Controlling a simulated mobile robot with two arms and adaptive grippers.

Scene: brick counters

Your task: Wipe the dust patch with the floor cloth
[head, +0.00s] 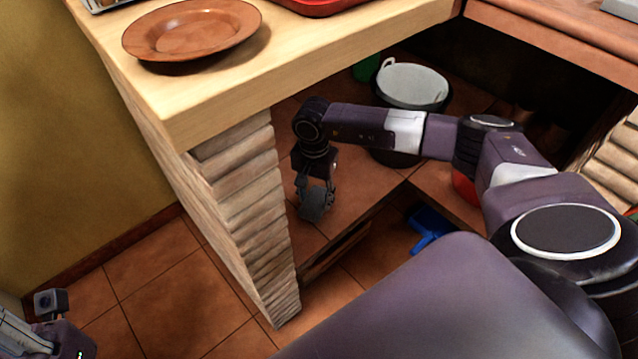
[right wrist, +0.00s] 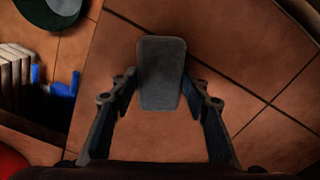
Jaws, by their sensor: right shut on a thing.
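My right gripper (head: 316,200) is low under the counter, beside the brick pillar. It is shut on a small grey slab-like piece, which I take to be the floor cloth (head: 314,210). In the right wrist view the grey cloth (right wrist: 161,75) stands out ahead, between the two dark fingers of the gripper (right wrist: 162,95). Terracotta tiles show behind it. I cannot tell whether the cloth touches the floor. I cannot make out a clear dust patch in either view. Only part of my left arm shows at the lower left of the head view; its fingers are out of frame.
A brick pillar (head: 240,215) and the wooden counter (head: 300,62) above stand close to my right arm. An orange plate (head: 190,30) sits on the counter. A blue dustpan (head: 430,228) and a red object (head: 466,190) lie nearby.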

